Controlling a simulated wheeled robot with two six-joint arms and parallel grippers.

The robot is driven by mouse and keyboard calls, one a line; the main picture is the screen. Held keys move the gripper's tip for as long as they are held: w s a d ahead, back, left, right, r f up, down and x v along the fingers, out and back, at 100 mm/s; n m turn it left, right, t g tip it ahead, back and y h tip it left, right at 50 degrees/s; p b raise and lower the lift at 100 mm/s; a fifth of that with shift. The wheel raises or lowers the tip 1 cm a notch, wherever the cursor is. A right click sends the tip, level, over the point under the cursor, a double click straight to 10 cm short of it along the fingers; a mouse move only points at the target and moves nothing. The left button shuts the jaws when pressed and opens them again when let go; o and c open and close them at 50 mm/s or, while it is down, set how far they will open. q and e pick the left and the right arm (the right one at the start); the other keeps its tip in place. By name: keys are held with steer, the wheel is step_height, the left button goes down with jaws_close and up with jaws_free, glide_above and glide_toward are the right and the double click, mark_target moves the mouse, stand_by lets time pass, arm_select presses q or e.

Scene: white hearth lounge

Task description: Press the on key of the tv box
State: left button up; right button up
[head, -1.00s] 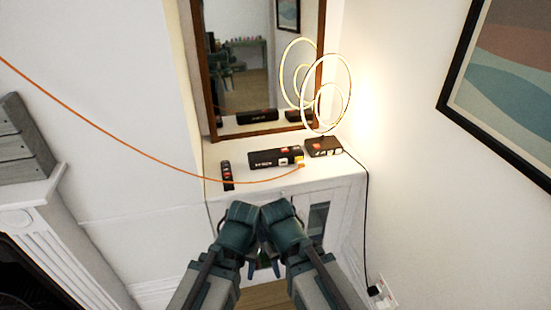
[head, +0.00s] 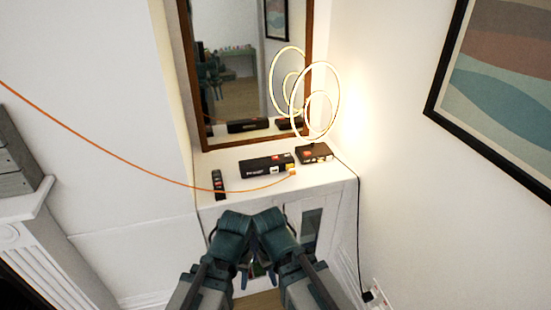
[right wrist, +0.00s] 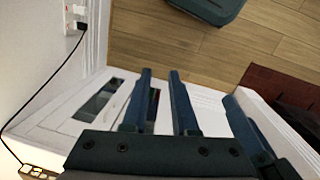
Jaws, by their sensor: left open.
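A long black box (head: 262,166), with white lettering, a reddish mark and a white patch on its front, lies on the white cabinet top in the head view. It is likely the tv box; its key labels are too small to read. An orange cable (head: 150,172) reaches its right end. My left gripper (head: 250,269) is open, low in front of the cabinet and apart from the box. My right gripper (right wrist: 160,103) shows two parted, empty fingers in the right wrist view. In the head view its fingers are mostly hidden behind its wrist.
A dark remote (head: 218,184) lies left of the box. A second dark box (head: 314,153) with red marks stands at right, beside a glowing ring lamp (head: 337,100). A mirror (head: 240,60) stands behind.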

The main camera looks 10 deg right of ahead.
jaws_close()
stand_by(1.4)
